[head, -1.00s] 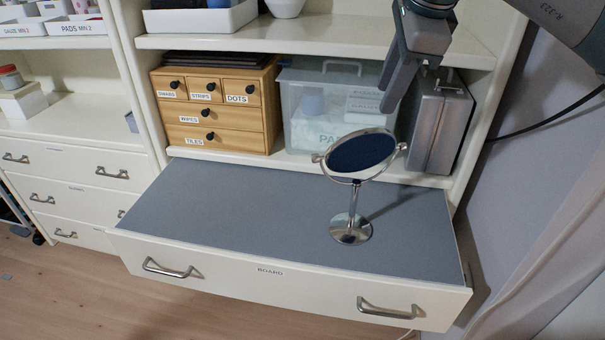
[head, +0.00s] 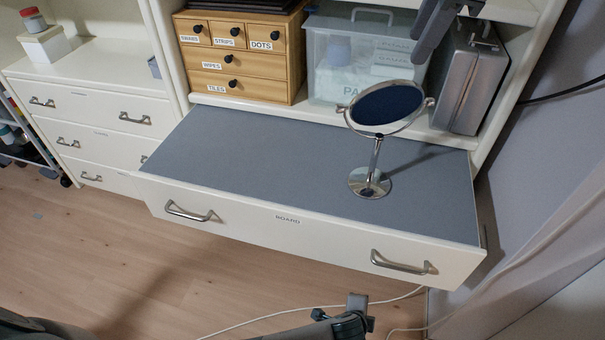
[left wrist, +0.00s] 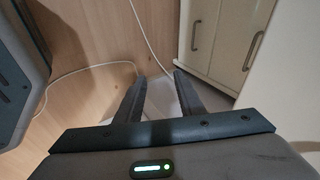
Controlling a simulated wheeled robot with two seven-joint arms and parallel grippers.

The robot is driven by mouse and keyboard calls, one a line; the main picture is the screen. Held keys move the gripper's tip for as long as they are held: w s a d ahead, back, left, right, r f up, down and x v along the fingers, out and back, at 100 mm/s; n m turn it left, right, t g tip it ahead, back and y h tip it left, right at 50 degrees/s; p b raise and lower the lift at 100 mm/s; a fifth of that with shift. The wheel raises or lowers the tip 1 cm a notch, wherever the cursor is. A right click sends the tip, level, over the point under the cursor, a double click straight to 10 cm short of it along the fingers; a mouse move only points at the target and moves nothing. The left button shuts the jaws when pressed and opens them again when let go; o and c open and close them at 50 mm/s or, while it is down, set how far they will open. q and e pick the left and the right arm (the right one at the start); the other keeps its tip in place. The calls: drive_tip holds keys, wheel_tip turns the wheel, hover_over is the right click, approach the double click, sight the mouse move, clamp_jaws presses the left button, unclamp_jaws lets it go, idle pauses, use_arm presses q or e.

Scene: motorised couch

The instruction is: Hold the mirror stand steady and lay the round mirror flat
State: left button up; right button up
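The round mirror (head: 388,104) has a dark face and a bright rim. It sits tilted in its fork on the mirror stand (head: 375,157), whose round chrome base (head: 370,184) rests on the grey board. My right gripper (head: 424,45) shows at the top edge in the head view, above and right of the mirror and apart from it. It is partly cut off, and its finger gap cannot be made out. My left gripper (head: 357,308) is low in front of the drawer, far from the stand. In the left wrist view the left gripper (left wrist: 159,76) is open and empty.
The grey pull-out board (head: 270,160) has free room left of the stand. Behind it stand a wooden drawer box (head: 245,75), a clear plastic bin (head: 330,95) and a silver case (head: 470,85). Two handles stick out in front. A white cable (head: 270,317) lies on the floor.

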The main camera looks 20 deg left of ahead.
use_arm(q)
drive_tip(key=d+r+m+t+h, duration=0.1)
drive_tip(key=d+r+m+h, duration=0.3)
drive_tip(key=r, duration=0.5)
drive_tip(key=d+r+m+h, duration=0.2)
drive_tip(key=d+r+h, duration=0.3)
drive_tip(key=r, duration=0.4)
drive_tip(key=w+a+r+m+h, duration=0.1)
drive_tip(key=w+r+m+h, duration=0.1)
drive_tip(key=r, duration=0.4)
drive_tip(key=w+a+r+m+t+h, duration=0.1)
drive_tip(key=w+a+r+m, duration=0.1)
drive_tip(key=w+r+m, duration=0.2)
drive_tip(key=w+a+r+m+t+h, duration=0.1)
drive_tip(key=w+a+r+m+h, duration=0.1)
drive_tip(key=r, duration=0.6)
drive_tip(key=shift+w+m+h, duration=0.3)
drive_tip(key=shift+w+m, duration=0.35)
drive_tip(key=shift+m, duration=0.05)
drive_tip(key=w+a+r+m+h, duration=0.2)
drive_tip(key=w+a+r+m, duration=0.25)
drive_tip(key=a+m, duration=0.3)
drive_tip(key=w+a+f+m+g+y, duration=0.1)
drive_tip(key=a+m, duration=0.8)
drive_tip(key=a, duration=0.9)
drive_tip(key=shift+w+a+g+y, duration=0.15)
drive_tip(key=shift+w+g+y, duration=0.45)
drive_tip(key=shift+w+g, duration=0.25)
